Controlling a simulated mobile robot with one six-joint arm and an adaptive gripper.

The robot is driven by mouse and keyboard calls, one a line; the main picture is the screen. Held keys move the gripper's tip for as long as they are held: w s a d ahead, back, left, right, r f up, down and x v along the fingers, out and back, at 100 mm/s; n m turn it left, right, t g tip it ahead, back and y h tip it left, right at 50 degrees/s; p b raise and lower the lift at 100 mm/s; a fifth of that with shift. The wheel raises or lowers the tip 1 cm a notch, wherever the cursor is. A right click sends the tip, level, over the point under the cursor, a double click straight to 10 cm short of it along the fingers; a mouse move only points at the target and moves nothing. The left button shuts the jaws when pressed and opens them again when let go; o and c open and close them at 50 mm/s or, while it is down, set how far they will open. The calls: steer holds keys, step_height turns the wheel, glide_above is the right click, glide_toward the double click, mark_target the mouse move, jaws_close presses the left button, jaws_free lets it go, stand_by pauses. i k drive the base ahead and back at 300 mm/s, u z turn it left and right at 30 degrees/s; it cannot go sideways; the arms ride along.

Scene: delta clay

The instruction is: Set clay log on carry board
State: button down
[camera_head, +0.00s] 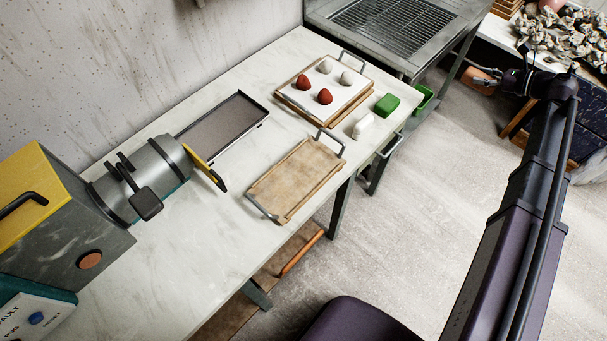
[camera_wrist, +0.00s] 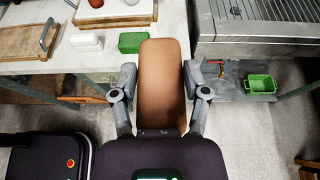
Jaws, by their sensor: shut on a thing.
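My gripper (camera_head: 512,82) is off to the right of the table, above the floor. In the wrist view my gripper (camera_wrist: 157,88) is shut on a smooth terracotta-brown clay log (camera_wrist: 162,75), one finger on each side. The log also shows in the head view (camera_head: 478,80), partly hidden by the gripper. An empty wooden carry board (camera_head: 293,180) with metal end handles lies near the table's front edge. Part of this board shows at the upper left of the wrist view (camera_wrist: 22,40). The log is well apart from the board.
A second board (camera_head: 283,92) bears red and white balls. A white block (camera_head: 363,126) and a green block (camera_head: 387,104) lie near the table edge. A dark tray (camera_head: 222,128) and a barrel machine (camera_head: 142,180) stand left. A grated metal bench (camera_head: 395,30) stands behind.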

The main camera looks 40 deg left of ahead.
mark_target(287, 187)
steer(key=k, duration=1.25)
steer(key=u, duration=0.6)
